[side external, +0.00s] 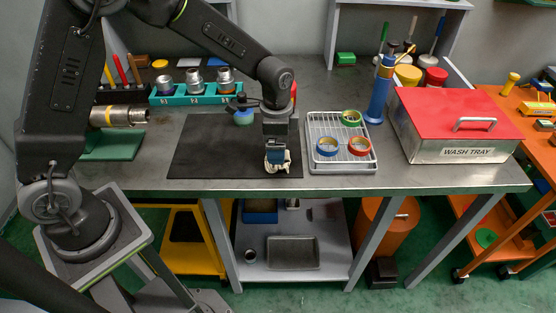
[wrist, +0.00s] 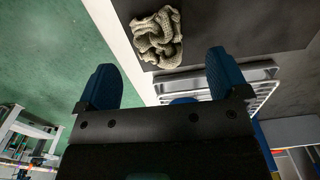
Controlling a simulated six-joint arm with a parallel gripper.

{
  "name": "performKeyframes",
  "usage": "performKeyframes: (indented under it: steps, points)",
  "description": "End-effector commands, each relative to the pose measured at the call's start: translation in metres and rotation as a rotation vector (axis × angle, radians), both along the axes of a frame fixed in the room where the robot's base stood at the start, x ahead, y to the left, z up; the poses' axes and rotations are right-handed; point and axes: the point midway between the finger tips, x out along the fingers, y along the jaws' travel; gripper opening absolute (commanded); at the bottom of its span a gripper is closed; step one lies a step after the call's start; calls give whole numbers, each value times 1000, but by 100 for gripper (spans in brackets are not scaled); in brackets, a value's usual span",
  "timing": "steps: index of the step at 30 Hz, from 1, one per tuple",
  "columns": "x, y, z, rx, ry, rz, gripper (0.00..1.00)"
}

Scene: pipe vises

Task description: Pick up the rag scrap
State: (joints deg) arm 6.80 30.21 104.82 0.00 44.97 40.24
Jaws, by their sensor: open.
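The rag scrap (wrist: 158,38) is a crumpled beige cloth with thick folds. In the wrist view it lies on the dark mat (wrist: 225,22), close to the mat's edge, beyond my fingertips. In the side view the rag scrap (side external: 277,166) shows at the front edge of the mat (side external: 210,145), right below my gripper (side external: 276,149), which partly hides it. My gripper points down and its blue fingers (wrist: 163,78) are spread apart with nothing between them. The exact height of the fingers above the rag is hard to tell.
A wire tray (side external: 318,166) with green, blue and red tape rolls stands close to the right. Further right are a blue bottle-like tool (side external: 379,92) and the red-lidded wash tray (side external: 458,118). A teal holder (side external: 196,98) stands behind. The mat's left half is clear.

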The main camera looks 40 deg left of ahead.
Motion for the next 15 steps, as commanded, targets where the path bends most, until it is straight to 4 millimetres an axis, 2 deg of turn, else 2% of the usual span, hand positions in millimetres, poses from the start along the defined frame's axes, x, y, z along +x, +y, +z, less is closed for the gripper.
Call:
performKeyframes:
  steps: [5, 12, 15]
  points:
    - [-1, -2, -15, 1, 4, -1, 93]
    - [-1, -5, -48, 1, 4, 1, 93]
    - [0, -5, -54, 1, 1, 1, 93]
